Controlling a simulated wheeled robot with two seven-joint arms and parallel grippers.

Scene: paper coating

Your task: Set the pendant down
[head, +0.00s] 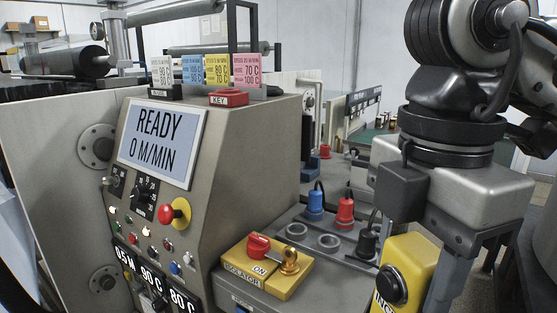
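The pendant (416,262) is a yellow box with a large black round button and a partly cut-off label, tilted at the lower right of the head view. My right gripper (470,285) comes down from the upper right. One grey finger lies right against the pendant's right edge in the picture. The fingertips run out of the bottom of the view, so I cannot tell whether they grip the pendant. My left gripper is not in view.
A grey console (235,135) with a READY screen (160,142) fills the left and middle. A yellow isolator box (266,270) with a red switch stands on a grey ledge. Blue (315,204), red (345,209) and black (367,243) plugs and round sockets (328,241) are beside it.

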